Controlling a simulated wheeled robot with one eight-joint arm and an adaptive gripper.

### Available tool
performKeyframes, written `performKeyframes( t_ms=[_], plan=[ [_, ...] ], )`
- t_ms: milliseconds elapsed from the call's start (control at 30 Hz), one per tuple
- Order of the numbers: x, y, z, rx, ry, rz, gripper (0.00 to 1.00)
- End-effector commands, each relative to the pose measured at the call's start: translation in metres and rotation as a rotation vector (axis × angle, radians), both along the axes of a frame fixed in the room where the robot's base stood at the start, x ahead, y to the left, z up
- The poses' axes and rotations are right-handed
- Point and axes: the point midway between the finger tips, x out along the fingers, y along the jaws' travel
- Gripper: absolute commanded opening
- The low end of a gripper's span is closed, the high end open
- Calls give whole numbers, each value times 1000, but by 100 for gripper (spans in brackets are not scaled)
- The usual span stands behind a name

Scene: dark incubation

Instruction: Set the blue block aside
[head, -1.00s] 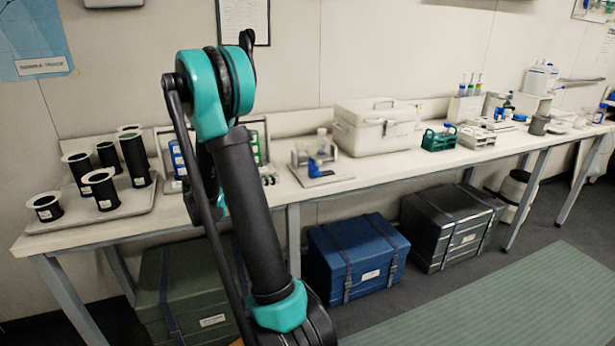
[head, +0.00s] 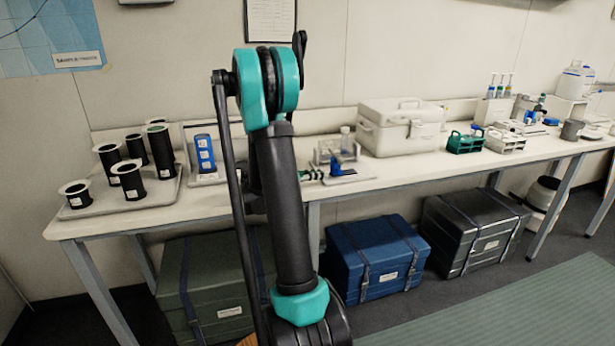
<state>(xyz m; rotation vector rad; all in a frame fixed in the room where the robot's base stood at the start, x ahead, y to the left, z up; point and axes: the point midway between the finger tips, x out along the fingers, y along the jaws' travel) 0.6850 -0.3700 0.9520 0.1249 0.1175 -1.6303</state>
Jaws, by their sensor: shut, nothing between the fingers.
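A blue block (head: 205,153) with pale labels on its face stands upright near the back of the long bench (head: 215,198), left of my arm. A pale backing shows behind it. My arm rises through the middle of the view and covers the bench just right of the block.
Several black spools (head: 128,180) stand on a grey tray (head: 110,208) at the left. A small stand (head: 350,176) with a blue item, a white case (head: 400,127) and a green rack (head: 465,143) stand to the right. Strapped crates (head: 375,256) fill the floor beneath the bench.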

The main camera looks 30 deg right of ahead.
Motion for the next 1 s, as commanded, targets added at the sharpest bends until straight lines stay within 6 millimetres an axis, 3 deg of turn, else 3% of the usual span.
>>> performKeyframes(
  t_ms=[100, 300, 767, 1000],
  plan=[
    [-2, -19, -3, 0, -1, -3, 0],
    [-2, -35, -6, 0, 0, -1, 0],
    [-3, -41, -6, 0, 0, 0, 0],
    [-13, -80, -6, 0, 1, -4, 0]
  ],
)
